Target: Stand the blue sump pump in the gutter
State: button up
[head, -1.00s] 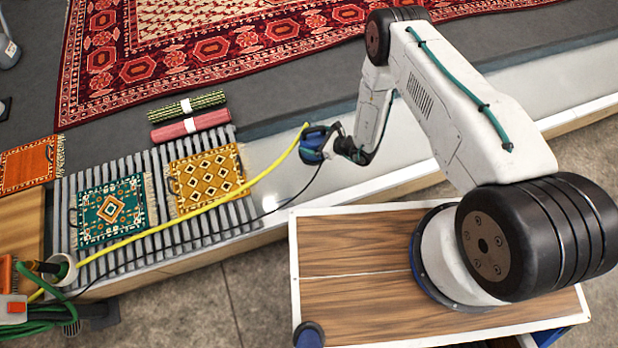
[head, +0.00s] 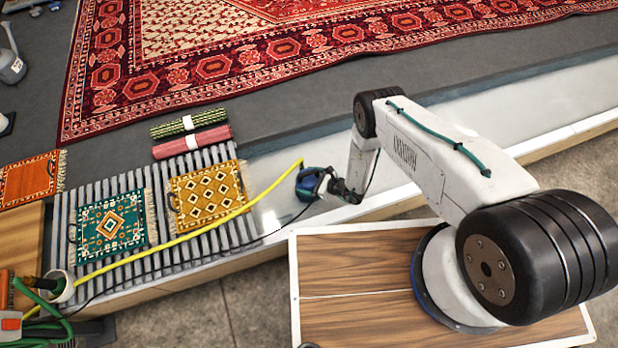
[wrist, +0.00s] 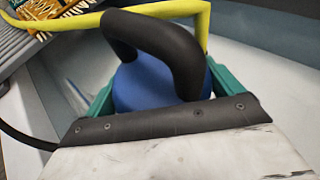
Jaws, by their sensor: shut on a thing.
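The blue sump pump (head: 308,184) is in my gripper (head: 330,183), over or in the pale gutter (head: 272,212) beside the slatted grate. In the wrist view the blue pump body (wrist: 150,88) shows beneath its black handle (wrist: 165,38), between the green fingers of my gripper (wrist: 157,95). A yellow hose (head: 215,212) runs from the pump to the left. The pump's underside is hidden, so I cannot tell whether it touches the gutter floor.
A slatted grate (head: 185,250) left of the pump bears a teal mat (head: 110,222) and a gold mat (head: 208,195). Two rolled rugs (head: 190,132) lie behind it. A black cord (head: 222,249) trails left. The gutter to the right is clear.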

jog(key=shift+f, duration=1.3)
jog(key=o, duration=1.7)
